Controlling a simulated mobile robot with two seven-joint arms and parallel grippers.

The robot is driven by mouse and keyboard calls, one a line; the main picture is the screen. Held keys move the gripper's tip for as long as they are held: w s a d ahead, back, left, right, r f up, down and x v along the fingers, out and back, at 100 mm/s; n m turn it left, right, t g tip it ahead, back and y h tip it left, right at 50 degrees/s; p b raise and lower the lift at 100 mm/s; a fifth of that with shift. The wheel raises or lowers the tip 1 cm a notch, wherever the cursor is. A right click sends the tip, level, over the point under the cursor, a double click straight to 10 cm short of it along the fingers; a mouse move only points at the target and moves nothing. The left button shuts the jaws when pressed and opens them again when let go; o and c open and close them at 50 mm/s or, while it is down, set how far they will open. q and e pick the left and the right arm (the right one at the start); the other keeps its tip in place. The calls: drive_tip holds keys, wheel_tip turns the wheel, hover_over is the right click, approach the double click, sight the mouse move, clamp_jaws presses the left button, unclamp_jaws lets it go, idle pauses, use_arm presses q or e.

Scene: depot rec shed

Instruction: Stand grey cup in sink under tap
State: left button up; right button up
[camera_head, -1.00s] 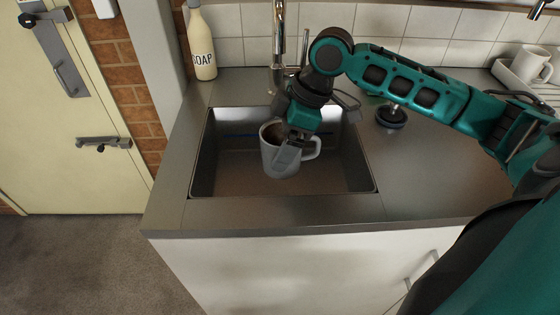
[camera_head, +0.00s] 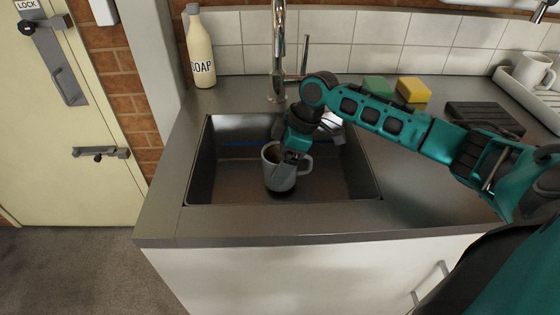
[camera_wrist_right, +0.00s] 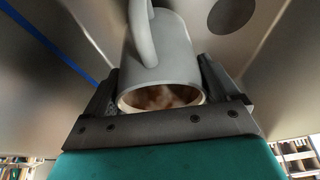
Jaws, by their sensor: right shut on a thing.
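The grey cup (camera_head: 278,178) is inside the sink (camera_head: 330,192), roughly upright, with its handle to the right. My right gripper (camera_head: 291,158) reaches down from the right and is shut on the cup's upper wall. In the right wrist view the cup (camera_wrist_right: 165,52) sits between the jaws, with its handle showing and brown staining inside. I cannot tell whether its base touches the sink floor. The tap (camera_head: 279,45) stands behind the sink's back edge, with the cup in front of it and lower. My left gripper is not in view.
A soap bottle (camera_head: 200,52) stands behind the sink at left. A green sponge (camera_head: 377,84), a yellow sponge (camera_head: 413,91) and a dark slatted block (camera_head: 485,118) lie on the right counter. The drain (camera_wrist_right: 232,14) shows beside the cup.

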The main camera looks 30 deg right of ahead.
drive_tip(key=shift+w+d+f, duration=0.15)
drive_tip(key=shift+w+d, duration=0.05)
drive_tip(key=shift+w, duration=0.3)
drive_tip(key=shift+s+f, duration=0.1)
drive_tip(key=shift+f, duration=0.35)
drive_tip(key=o, duration=1.1)
drive_tip(key=shift+f, duration=0.15)
drive_tip(key=shift+c, duration=0.2)
drive_tip(key=p+v, duration=0.1)
drive_tip(key=v, duration=1.1)
drive_tip(key=shift+p, duration=0.35)
drive_tip(key=shift+s, duration=0.1)
